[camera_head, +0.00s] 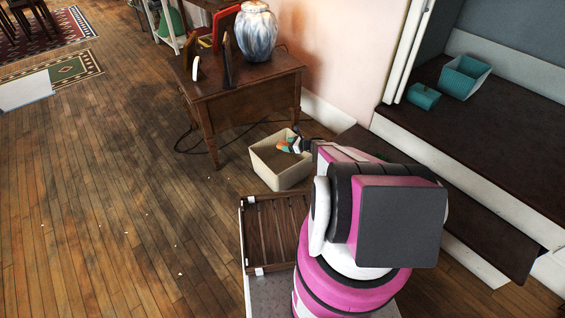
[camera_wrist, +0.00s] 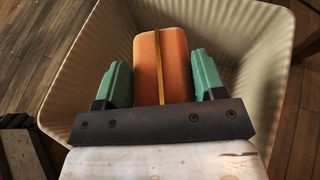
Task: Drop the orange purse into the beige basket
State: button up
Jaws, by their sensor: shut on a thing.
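The orange purse (camera_wrist: 163,62) is between the two green fingers of my gripper (camera_wrist: 163,82) in the wrist view, with a yellowish strip down its middle. My gripper is shut on it. The beige basket (camera_wrist: 84,55) surrounds the purse and fingers in that view, its ribbed walls on several sides. In the head view the basket (camera_head: 282,178) stands on the floor. There my gripper (camera_head: 290,146) and the purse (camera_head: 284,148) show small at the basket's opening, toward its right side. How deep the purse is cannot be told.
A wooden side table (camera_head: 243,98) with a blue-white vase (camera_head: 257,32) stands behind the basket. A dark cable (camera_head: 190,140) lies on the floor nearby. A dark shelf (camera_head: 490,127) with teal containers is at right. The wood floor at left is mostly clear.

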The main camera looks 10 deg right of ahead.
jog(key=shift+f, duration=0.65)
jog(key=o, duration=1)
jog(key=v, duration=1)
jog(key=shift+s+d+r, duration=0.15)
jog(key=shift+d+r, duration=0.1)
jog(key=shift+d, duration=0.05)
